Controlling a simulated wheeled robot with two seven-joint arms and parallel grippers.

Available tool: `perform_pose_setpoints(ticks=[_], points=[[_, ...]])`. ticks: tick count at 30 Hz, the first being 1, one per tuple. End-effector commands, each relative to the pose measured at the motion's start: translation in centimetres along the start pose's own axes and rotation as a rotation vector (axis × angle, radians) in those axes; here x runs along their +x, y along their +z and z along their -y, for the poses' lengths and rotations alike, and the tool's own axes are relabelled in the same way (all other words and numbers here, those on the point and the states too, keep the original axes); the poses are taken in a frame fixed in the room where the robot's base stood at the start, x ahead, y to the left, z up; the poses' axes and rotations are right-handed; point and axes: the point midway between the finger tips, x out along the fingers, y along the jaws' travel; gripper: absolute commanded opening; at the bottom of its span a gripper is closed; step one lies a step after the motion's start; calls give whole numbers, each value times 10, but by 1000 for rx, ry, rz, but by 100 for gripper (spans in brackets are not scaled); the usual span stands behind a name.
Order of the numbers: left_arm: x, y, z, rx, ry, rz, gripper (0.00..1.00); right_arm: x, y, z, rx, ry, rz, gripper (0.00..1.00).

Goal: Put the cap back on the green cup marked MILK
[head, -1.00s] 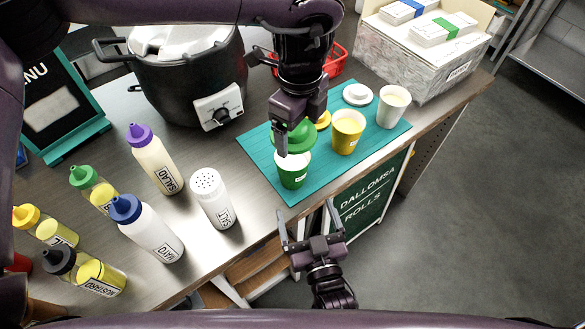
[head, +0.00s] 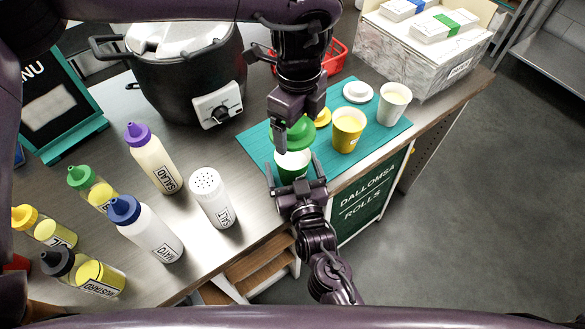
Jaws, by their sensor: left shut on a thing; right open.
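The green cup (head: 291,161) stands upright and uncapped at the near left part of the teal mat (head: 254,142); its label is hidden now. My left gripper (head: 290,142) is shut on the green cap (head: 301,133), held just above and behind the cup's rim. My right gripper (head: 296,180) is open at the near side of the cup, with its fingers to either side of the cup. I cannot tell whether they touch it.
A yellow cup (head: 347,131), a white cup (head: 393,104), a yellow cap (head: 322,117) and a white cap (head: 358,91) are on the mat. A salt shaker (head: 213,197) and several bottles stand left. A black cooker (head: 187,80) is behind.

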Motion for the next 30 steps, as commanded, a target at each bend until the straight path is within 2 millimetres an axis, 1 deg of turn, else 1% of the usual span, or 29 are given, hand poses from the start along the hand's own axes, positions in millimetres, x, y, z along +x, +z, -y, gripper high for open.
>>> perform_pose_setpoints(ticks=[7,22,24,26,30], points=[[0,0,0,0,0,0,63,0,0,0,0,0,1,90],[0,0,0,0,0,0,63,0,0,0,-1,1,1,25],[1,0,0,0,0,0,63,0,0,0,-1,1,1,24],[6,0,0,0,2,-1,63,0,1,0,-1,1,1,24],[27,-1,-1,0,4,0,63,0,0,0,-1,1,1,24]])
